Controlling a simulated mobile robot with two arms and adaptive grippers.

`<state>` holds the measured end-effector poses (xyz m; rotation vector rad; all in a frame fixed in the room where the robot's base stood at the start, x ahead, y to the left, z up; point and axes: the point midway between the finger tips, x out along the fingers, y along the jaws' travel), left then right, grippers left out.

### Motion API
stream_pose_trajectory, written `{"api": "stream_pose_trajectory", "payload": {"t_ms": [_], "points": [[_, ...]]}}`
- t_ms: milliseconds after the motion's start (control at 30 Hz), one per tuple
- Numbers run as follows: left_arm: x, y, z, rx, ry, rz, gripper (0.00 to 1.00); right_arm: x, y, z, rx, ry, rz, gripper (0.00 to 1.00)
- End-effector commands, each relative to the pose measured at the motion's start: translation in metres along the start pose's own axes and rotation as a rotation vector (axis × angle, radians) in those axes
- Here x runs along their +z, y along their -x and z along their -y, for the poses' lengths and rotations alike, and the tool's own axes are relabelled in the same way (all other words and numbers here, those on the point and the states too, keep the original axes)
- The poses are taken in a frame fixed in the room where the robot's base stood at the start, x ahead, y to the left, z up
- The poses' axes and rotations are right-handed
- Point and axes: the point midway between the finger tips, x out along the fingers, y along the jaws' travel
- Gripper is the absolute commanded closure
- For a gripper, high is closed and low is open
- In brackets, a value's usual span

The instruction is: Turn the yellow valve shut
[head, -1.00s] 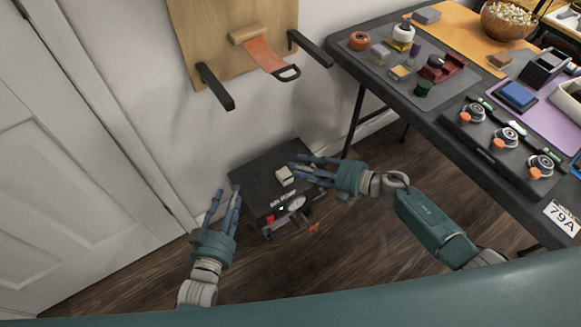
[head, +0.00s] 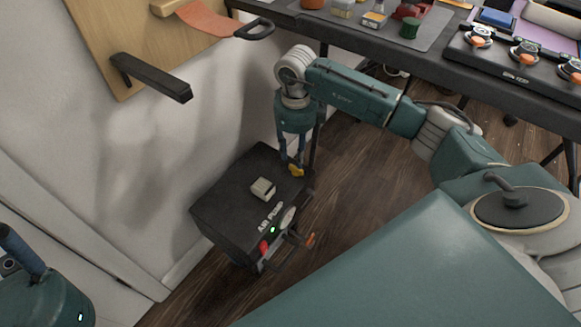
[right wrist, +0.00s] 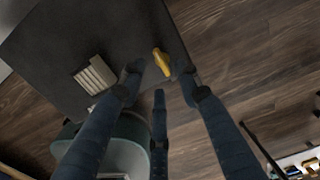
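The small yellow valve (head: 296,171) sits at the right side of the black air pump box (head: 232,200) on the floor. In the right wrist view the valve (right wrist: 162,62) is an elongated yellow handle near the box's edge. My right gripper (head: 291,160) points down at it from above. In the right wrist view its fingers (right wrist: 158,76) are spread, with fingertips on either side of the valve. The right fingertip is very near its end; I cannot tell if they touch. My left gripper (head: 22,250) is partly cut off at the lower left, away from the box.
A pale block-like part (head: 263,189) is on the box top. A red button (head: 264,246) and an orange-tipped part (head: 310,240) are at its front. A dark worktable (head: 440,62) stands behind, with a leg near the box. A wooden wall panel (head: 110,45) has a projecting black bar (head: 150,78).

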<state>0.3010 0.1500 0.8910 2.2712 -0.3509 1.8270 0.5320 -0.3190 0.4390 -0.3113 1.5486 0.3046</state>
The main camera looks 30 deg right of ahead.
Motion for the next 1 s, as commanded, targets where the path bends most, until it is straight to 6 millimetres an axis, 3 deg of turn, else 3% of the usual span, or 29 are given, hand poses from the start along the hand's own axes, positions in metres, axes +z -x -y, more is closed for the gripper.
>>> {"api": "stream_pose_trajectory", "payload": {"t_ms": [100, 300, 600, 800, 1000], "points": [[0.0, 0.011, 0.0, 0.0, 0.001, -0.012, 0.6, 0.0, -0.025, -0.002, 0.005, 0.0, -0.001, 0.67], [0.002, 0.021, 0.0, 0.0, 0.001, -0.011, 0.6, 0.0, -0.051, -0.002, 0.004, 0.0, 0.0, 0.67], [0.003, 0.021, 0.0, 0.0, 0.001, -0.01, 0.6, 0.001, -0.054, -0.002, 0.004, 0.001, 0.002, 0.67], [0.003, 0.021, 0.0, 0.0, 0.001, -0.009, 0.6, 0.001, -0.054, -0.002, 0.004, 0.0, 0.002, 1.0], [0.003, 0.021, 0.0, 0.0, 0.001, -0.009, 0.6, 0.001, -0.054, -0.002, 0.004, -0.003, 0.002, 1.0]]}}
